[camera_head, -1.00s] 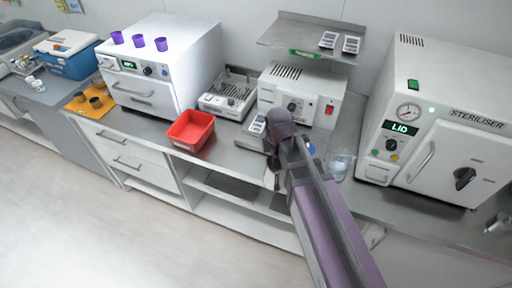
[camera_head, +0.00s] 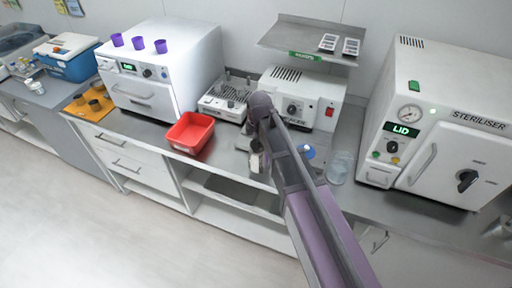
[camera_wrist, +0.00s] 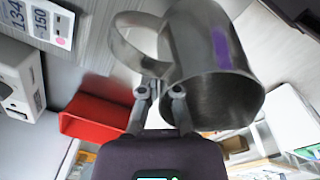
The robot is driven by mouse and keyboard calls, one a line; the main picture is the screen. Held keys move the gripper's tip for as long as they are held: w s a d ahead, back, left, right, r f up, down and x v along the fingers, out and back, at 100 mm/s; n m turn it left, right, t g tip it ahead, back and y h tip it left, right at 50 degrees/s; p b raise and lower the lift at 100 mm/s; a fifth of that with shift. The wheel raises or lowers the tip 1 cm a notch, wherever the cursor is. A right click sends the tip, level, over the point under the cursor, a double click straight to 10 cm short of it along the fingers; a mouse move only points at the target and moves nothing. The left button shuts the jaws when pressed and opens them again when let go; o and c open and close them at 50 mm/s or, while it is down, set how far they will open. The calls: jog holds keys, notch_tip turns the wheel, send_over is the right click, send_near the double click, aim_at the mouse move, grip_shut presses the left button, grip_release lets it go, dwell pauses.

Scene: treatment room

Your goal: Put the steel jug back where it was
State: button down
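The steel jug (camera_wrist: 208,65) fills the upper middle of the wrist view. It is grey metal with a purple mark on its side, a loop handle on its left and its open mouth toward the lower right. My gripper (camera_wrist: 160,88) has its two fingertips at the lower end of the handle and appears closed on it. In the head view my gripper (camera_head: 256,163) is over the counter, just right of the red bin. My own arm hides most of the grip there, and the jug cannot be made out clearly.
The red bin (camera_head: 190,132) stands close left of my gripper. Behind are a rack tray (camera_head: 226,98) and a white device (camera_head: 297,95) under a steel shelf (camera_head: 305,40). A clear beaker (camera_head: 340,167) stands right of my arm, before the steriliser (camera_head: 440,125).

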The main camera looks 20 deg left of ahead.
jog(key=shift+w+a+f+b, duration=0.15)
jog(key=shift+f+b, duration=0.45)
jog(key=shift+w+a+f+b, duration=0.1)
jog(key=shift+w+f+b, duration=0.05)
jog(key=shift+f+b, duration=0.45)
jog(key=shift+w+a+f+b, duration=0.15)
jog(key=shift+f+b, duration=0.45)
jog(key=shift+f, duration=0.2)
jog(key=c, duration=0.8)
grip_release()
jog(key=shift+r, duration=0.25)
notch_tip(320, 180, up, 12)
jog(key=p, duration=1.2)
jog(key=shift+s+d, duration=0.15)
jog(key=shift+s, duration=0.15)
